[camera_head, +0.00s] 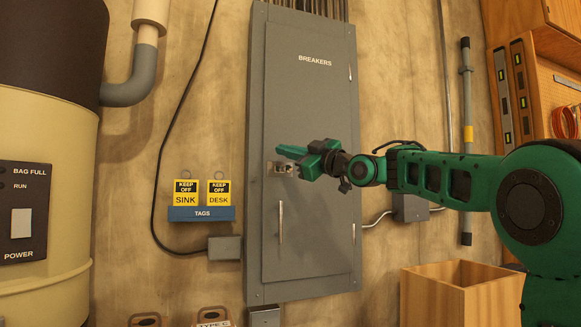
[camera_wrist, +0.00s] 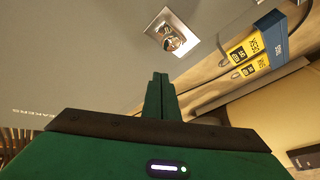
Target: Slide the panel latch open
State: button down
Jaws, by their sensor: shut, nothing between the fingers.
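The grey breaker panel (camera_head: 310,100) stands upright on the wall, its door shut, with the word BREAKERS near the top. The panel latch (camera_head: 280,168) is a small metal plate with a knob at the door's left edge; in the wrist view it shows as a bright square plate with a rounded piece (camera_wrist: 172,38). My green gripper (camera_head: 282,151) is in front of the door close to the latch, and partly covers it in the head view. In the wrist view my gripper's fingers (camera_wrist: 160,78) are together and empty, pointing toward the latch, apart from it in the picture.
A long handle (camera_head: 281,222) is on the door below the latch. Yellow KEEP OFF tags (camera_head: 186,192) stand in a blue TAGS holder (camera_head: 202,213) to the left. A wooden box (camera_head: 462,290) is at lower right. A beige machine (camera_head: 45,130) fills the left.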

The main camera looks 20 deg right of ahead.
jog(key=v, duration=1)
jog(key=s+d+f+m+g+h, duration=0.2)
jog(key=s+d+f+m+h, duration=0.15)
jog(key=f, duration=0.75)
jog(key=s+d+f+m+g+h, duration=0.25)
jog(key=d+f+m, duration=0.2)
jog(key=f, duration=0.65)
jog(key=s+d+f+m+g+h, duration=0.3)
jog(key=d+f+h, duration=0.15)
jog(key=f, duration=0.65)
jog(key=s+f+m+g, duration=0.3)
jog(key=s+f, duration=0.4)
jog(key=s, duration=0.3)
jog(key=s+d+f+m+g, duration=0.1)
jog(key=s+f+m+g, duration=0.2)
jog(key=s+f, duration=0.4)
jog(key=s+d+f+m+g, duration=0.1)
jog(key=s+f+m+g, duration=0.2)
jog(key=s+f, duration=0.4)
jog(key=s+g, duration=0.1)
jog(key=s, duration=0.6)
jog(key=shift+s+f+g, duration=0.15)
jog(key=shift+s+g, duration=0.15)
jog(key=shift+g, duration=0.05)
jog(key=shift+h, duration=0.25)
jog(key=shift+w+d+f, duration=0.1)
jog(key=shift+w+f, duration=0.15)
jog(key=shift+w, duration=0.4)
